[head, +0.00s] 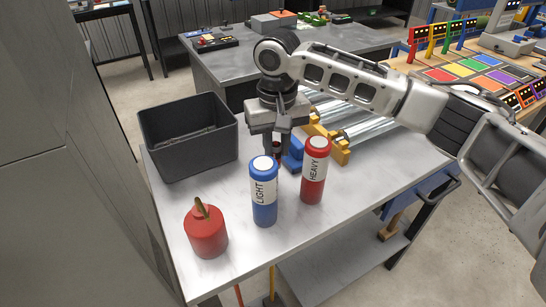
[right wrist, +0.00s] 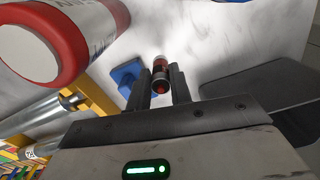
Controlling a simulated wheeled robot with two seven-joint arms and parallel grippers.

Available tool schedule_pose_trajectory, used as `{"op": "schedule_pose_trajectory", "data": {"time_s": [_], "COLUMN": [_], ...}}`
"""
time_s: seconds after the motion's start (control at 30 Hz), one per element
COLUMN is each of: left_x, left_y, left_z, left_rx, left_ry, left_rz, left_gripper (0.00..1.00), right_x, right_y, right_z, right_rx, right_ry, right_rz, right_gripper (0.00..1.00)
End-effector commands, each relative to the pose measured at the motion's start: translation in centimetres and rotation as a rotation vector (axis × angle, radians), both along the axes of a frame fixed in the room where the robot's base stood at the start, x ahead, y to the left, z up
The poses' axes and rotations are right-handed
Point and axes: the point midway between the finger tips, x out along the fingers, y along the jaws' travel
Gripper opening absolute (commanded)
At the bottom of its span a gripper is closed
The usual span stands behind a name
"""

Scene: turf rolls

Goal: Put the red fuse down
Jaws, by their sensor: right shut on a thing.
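The red fuse (right wrist: 159,72) is a small cylinder with metal ends, held between the two fingers of my right gripper (right wrist: 172,82) in the right wrist view. In the head view my right gripper (head: 276,146) points down over the table, behind the blue bottle, and only a sliver of the fuse (head: 277,152) shows. I cannot tell whether the fuse touches the table top (head: 195,180). My left gripper is in neither view.
A blue LIGHT bottle (head: 264,199) and a red HEAVY bottle (head: 315,177) stand close in front. A red canister (head: 206,236) stands at the front left. A dark open bin (head: 188,165) is at left. Yellow and blue blocks with metal rollers (head: 359,121) lie right.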

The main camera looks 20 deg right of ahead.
Motion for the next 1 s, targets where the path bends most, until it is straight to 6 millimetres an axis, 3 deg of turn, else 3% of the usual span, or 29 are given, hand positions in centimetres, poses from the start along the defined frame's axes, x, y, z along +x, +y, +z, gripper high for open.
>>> {"op": "schedule_pose_trajectory", "data": {"time_s": [0.3,0.67,0.7,0.77,1.0], "left_x": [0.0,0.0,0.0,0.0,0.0], "left_y": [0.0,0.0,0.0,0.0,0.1], "left_z": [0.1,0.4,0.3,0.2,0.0], "left_rx": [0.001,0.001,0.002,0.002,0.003], "left_ry": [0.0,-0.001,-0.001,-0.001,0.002], "left_rz": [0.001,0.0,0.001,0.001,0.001], "left_gripper": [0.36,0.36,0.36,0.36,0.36], "right_x": [0.0,0.0,0.0,0.0,0.0], "right_y": [-0.1,-0.1,-0.1,-0.1,0.0], "right_z": [-3.6,-4.0,-4.1,-4.1,-4.0], "right_rx": [-0.001,-0.001,-0.001,-0.001,-0.001], "right_ry": [0.0,0.001,0.0,0.0,-0.001], "right_rz": [0.0,-0.001,0.0,0.0,0.0], "right_gripper": [0.0,0.0,0.29,0.43,0.43]}}
